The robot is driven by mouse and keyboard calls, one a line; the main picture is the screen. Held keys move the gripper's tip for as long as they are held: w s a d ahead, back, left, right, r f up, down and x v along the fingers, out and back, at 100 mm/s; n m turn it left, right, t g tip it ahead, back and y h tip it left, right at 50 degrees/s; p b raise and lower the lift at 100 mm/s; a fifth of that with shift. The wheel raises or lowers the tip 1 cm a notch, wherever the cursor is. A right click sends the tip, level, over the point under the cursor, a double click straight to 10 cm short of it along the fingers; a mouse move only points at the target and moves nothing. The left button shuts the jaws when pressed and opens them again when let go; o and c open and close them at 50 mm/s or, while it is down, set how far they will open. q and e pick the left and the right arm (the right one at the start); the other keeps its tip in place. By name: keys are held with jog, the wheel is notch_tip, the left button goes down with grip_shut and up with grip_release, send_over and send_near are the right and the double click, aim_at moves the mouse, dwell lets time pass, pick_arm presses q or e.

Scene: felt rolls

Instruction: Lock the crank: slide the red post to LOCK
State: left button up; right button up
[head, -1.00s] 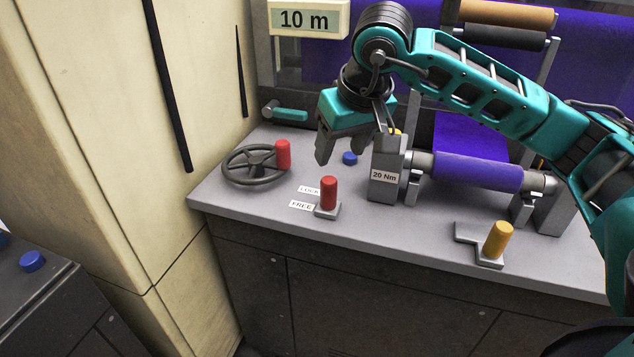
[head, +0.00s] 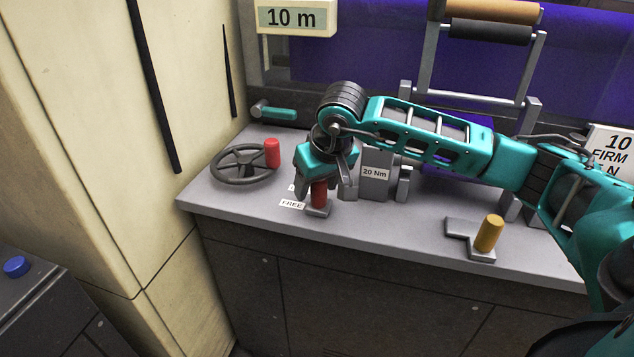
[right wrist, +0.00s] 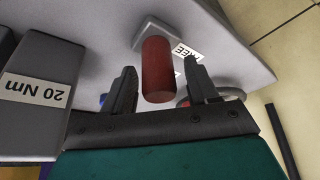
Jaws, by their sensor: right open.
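The red post (head: 319,194) stands upright on its small grey slide base (head: 319,212), beside the FREE label (head: 291,204). The LOCK label behind it is almost wholly hidden by my gripper. My right gripper (head: 324,192) is over the post, open, with one finger on each side of it. In the right wrist view the post (right wrist: 157,70) sits between the two open fingers (right wrist: 160,90), with gaps on both sides. The crank is a dark handwheel (head: 241,165) with a red handle (head: 272,153), left of the post. My left gripper is not in view.
A grey block marked 20 Nm (head: 374,174) stands close to the right of my gripper. A teal lever (head: 279,114) is at the back. The counter's front strip is clear.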

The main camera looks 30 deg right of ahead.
jog(key=shift+c, duration=0.4)
grip_shut()
jog(key=shift+w+d+b, duration=0.4)
jog(key=shift+w+d, duration=0.3)
jog(key=shift+d, duration=0.15)
jog(key=shift+w+d, duration=0.25)
jog(key=shift+d, duration=0.05)
jog(key=shift+o, duration=0.4)
grip_release()
jog(key=shift+s+a, duration=0.1)
jog(key=shift+a, duration=0.05)
jog(key=p+v, duration=0.1)
jog(key=v, duration=1.2)
